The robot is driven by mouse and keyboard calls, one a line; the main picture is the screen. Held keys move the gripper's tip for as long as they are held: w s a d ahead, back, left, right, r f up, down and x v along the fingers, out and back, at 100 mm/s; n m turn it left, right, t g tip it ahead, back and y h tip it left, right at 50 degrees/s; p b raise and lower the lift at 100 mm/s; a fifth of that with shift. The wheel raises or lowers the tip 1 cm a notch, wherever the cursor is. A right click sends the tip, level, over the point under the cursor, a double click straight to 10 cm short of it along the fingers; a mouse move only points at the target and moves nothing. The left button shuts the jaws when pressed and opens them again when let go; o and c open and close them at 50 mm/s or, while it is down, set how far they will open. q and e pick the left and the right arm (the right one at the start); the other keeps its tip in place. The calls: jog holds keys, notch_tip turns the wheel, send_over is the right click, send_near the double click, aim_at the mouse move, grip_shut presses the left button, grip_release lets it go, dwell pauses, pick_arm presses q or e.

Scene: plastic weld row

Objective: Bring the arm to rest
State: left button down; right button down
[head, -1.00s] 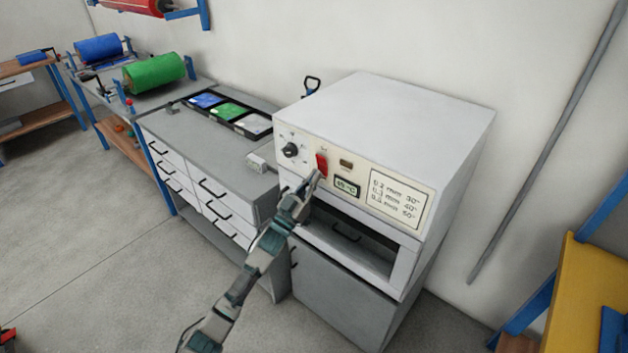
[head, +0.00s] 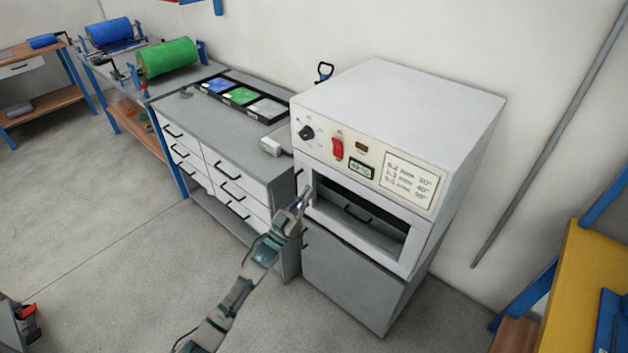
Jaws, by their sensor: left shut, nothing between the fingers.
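My left arm comes in from the bottom left. Its gripper (head: 306,188) is shut and empty, in front of the left edge of the oven's opening and below the control panel. The white oven (head: 410,100) stands on a grey cabinet (head: 348,278). Its panel carries a black knob (head: 306,132), a red switch (head: 337,149), a small display (head: 361,169) and a printed settings label (head: 409,181). The gripper looks apart from the switch; whether it touches the oven's frame I cannot tell. My right gripper is out of view.
A grey drawer bench (head: 212,133) with a tray of coloured pieces (head: 240,96) stands left of the oven. Green (head: 168,57) and blue (head: 108,32) rolls lie further back. A yellow-topped bench (head: 580,290) is at the right.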

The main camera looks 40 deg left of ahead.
pick_arm(q)
jog(key=shift+s+a+f, duration=0.1)
jog(key=shift+s+f, duration=0.3)
jog(key=shift+f, duration=0.1)
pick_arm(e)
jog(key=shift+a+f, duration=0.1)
